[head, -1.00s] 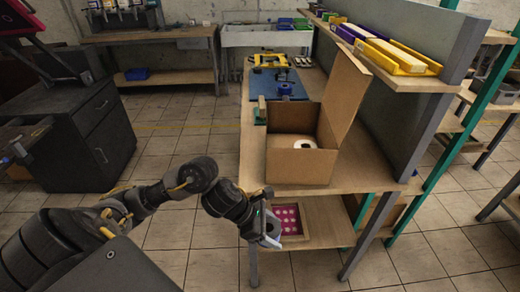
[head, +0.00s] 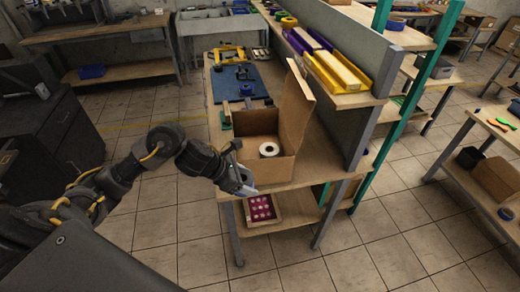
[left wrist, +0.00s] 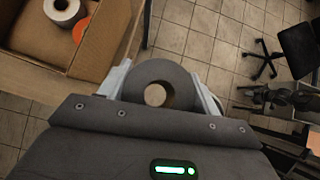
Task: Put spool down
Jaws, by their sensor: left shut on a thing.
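A grey spool (left wrist: 167,71) with a round centre hole is between the fingers of my left gripper (left wrist: 166,88) in the left wrist view. In the head view my left gripper (head: 241,184) is shut at the near left corner of the workbench, in front of the open cardboard box (head: 267,174). The spool is hard to make out there. A white spool (head: 269,149) sits in the box and also shows in the left wrist view (left wrist: 63,10), beside an orange piece (left wrist: 81,29). My right gripper is not in view.
The workbench (head: 219,130) has a blue mat (head: 228,89) behind the box. A lower shelf holds a tray (head: 262,210) with a pink sheet. A grey partition (head: 336,100) stands right of the box, with yellow and purple bins. Tiled floor is free in front.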

